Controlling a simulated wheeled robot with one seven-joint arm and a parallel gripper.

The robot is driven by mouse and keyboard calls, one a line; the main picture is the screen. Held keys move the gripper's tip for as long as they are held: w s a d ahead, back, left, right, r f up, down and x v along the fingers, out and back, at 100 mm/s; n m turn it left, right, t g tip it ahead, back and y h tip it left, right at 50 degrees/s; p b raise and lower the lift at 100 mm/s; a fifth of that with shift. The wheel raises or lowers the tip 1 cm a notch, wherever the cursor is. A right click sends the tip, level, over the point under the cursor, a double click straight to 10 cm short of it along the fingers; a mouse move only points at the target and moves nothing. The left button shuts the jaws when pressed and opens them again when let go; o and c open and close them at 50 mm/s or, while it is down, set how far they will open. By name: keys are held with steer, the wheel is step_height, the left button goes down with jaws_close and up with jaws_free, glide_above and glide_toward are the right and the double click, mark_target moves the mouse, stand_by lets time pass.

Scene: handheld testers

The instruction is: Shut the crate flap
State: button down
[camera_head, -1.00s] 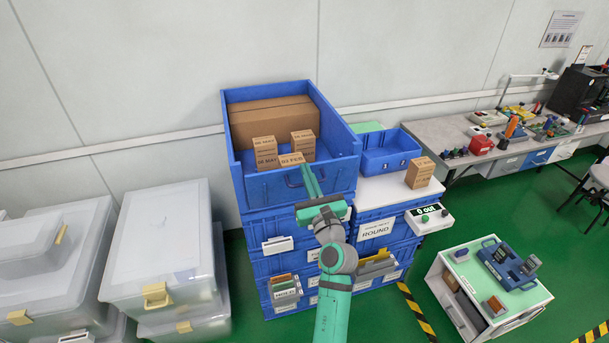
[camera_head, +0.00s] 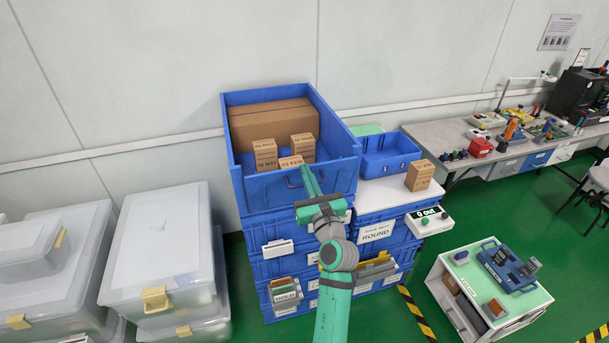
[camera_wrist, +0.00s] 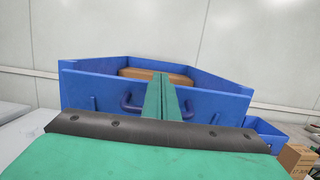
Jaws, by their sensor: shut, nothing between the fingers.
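The large blue crate (camera_head: 232,150) stands on top of a stack of blue crates. Its front flap (camera_head: 268,191) carries a dark blue handle, which shows in the wrist view (camera_wrist: 128,103). The flap (camera_wrist: 90,88) looks upright or nearly so, spanning between the side walls; I cannot tell if it is fully shut or latched. My gripper (camera_head: 307,170) is shut and empty. Its green fingers (camera_wrist: 166,78) point at the middle of the flap and cover part of the handle. Whether the fingertips touch the flap is unclear.
Cardboard boxes (camera_head: 265,155) sit inside the crate. A smaller blue bin (camera_head: 388,160) and a carton (camera_head: 420,175) stand to its right. Clear lidded tubs (camera_head: 165,245) are at left, a low white cart (camera_head: 490,285) at right.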

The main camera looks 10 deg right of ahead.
steer(key=shift+w+a+r, duration=0.1)
steer(key=shift+w+r, duration=0.05)
steer(key=shift+w, duration=0.15)
stand_by(3.5)
